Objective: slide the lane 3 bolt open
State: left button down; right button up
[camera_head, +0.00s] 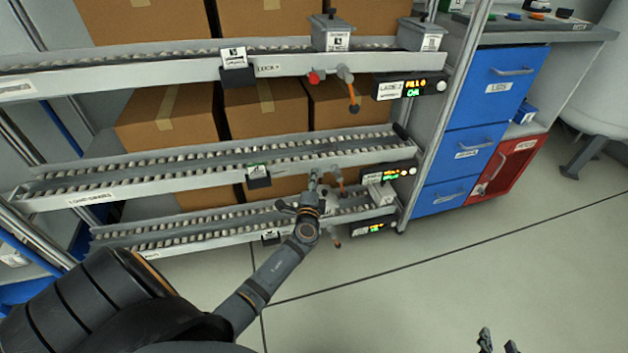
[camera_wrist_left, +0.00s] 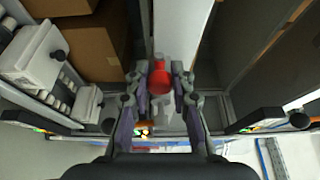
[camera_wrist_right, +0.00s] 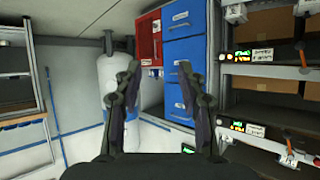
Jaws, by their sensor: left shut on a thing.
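My left gripper (camera_head: 313,184) is at the front rail of the middle roller lane (camera_head: 215,172), near its right end. In the left wrist view its fingers (camera_wrist_left: 162,88) are closed around a red knob (camera_wrist_left: 159,77), which I take for the bolt's knob. The gripper hides this knob in the head view. An orange-tipped lever (camera_head: 340,182) hangs just right of the gripper.
The upper lane (camera_head: 130,75) has its own red knob (camera_head: 314,77) and orange lever (camera_head: 352,98). A lower lane (camera_head: 190,235) runs below. Cardboard boxes (camera_head: 265,108) stand behind the lanes. Blue drawers (camera_head: 478,140) and a red cabinet (camera_head: 512,165) are to the right. The front floor is clear.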

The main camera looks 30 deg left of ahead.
pick_arm(q)
jog(key=shift+s+a+f, duration=0.1)
jog(key=shift+s+a, duration=0.15)
jog(key=shift+s, duration=0.05)
jog(key=s+a, duration=0.2)
jog(key=s, duration=0.1)
jog(key=shift+a, duration=0.3)
pick_arm(e)
jog(key=shift+w+d+r+t, duration=0.1)
jog(key=shift+w+r+t, duration=0.4)
jog(key=shift+r, duration=0.5)
pick_arm(q)
jog(key=c, duration=1.1)
grip_release()
jog(key=shift+s+a, duration=0.1)
jog(key=shift+s, duration=0.05)
jog(key=shift+c, duration=0.2)
pick_arm(e)
jog(key=shift+f, duration=0.2)
